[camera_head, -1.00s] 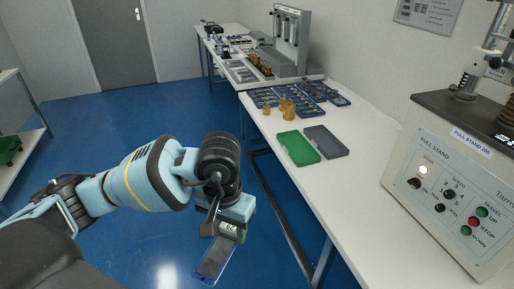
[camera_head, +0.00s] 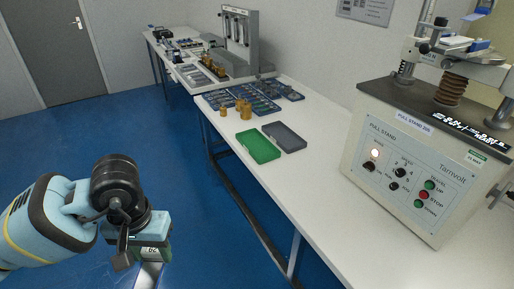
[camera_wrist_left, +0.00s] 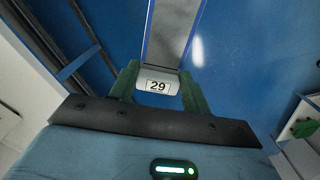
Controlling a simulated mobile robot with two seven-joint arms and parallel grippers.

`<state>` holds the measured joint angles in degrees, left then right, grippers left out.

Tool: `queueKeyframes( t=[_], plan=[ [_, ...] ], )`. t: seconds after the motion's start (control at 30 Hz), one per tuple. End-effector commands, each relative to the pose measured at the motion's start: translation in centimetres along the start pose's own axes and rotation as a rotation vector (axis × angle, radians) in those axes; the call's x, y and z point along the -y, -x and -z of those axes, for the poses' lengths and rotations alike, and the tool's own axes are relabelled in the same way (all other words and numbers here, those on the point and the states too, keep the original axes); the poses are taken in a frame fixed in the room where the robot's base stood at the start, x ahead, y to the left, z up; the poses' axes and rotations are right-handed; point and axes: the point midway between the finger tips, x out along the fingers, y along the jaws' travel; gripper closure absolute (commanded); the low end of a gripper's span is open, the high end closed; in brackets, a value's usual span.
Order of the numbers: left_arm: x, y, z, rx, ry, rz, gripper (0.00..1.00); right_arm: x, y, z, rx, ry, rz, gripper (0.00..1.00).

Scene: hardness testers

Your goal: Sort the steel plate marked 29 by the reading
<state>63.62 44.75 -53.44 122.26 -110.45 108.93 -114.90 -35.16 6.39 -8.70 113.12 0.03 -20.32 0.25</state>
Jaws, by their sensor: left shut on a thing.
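My left gripper (camera_head: 150,252) is at the bottom left of the head view, over the blue floor and left of the bench. It is shut on the steel plate (camera_head: 148,274), which hangs down past the frame's bottom edge. In the left wrist view the plate (camera_wrist_left: 172,32) extends away between the green fingers, with a white label reading 29 at its near end. A green tray (camera_head: 258,147) and a dark grey tray (camera_head: 285,136) lie side by side on the bench, both looking empty. My right gripper is not in view.
A pull stand tester (camera_head: 400,165) with a lit lamp and buttons stands on the right of the white bench (camera_head: 310,200). Behind the trays are brass weights (camera_head: 244,109) and blue cases of small parts (camera_head: 275,92). The bench front is clear.

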Motion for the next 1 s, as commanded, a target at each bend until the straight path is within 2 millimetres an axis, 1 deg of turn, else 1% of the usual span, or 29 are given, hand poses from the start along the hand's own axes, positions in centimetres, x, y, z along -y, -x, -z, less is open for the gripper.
queueKeyframes(
  t=[0.37,0.47,0.57,0.7,0.8,0.9,1.0],
  plan=[
    [0.0,0.0,0.0,-0.001,0.001,0.000,0.82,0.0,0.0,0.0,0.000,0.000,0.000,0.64],
    [0.0,-0.9,-0.1,0.002,0.004,-0.001,0.82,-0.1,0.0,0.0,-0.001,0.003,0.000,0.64],
    [-0.1,-3.5,-0.6,0.010,0.012,-0.002,0.82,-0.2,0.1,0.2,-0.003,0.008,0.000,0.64],
    [-0.1,-8.4,-1.7,0.012,0.018,-0.002,0.82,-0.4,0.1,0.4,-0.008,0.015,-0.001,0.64],
    [-0.1,-11.4,-2.7,0.008,0.013,-0.001,0.82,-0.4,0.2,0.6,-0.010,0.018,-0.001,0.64],
    [0.0,-13.4,-3.5,0.004,0.006,-0.001,0.82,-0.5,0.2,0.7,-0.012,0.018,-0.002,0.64],
    [0.0,-14.4,-3.9,0.000,0.002,0.000,0.82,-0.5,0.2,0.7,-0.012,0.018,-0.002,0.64]
  ],
)
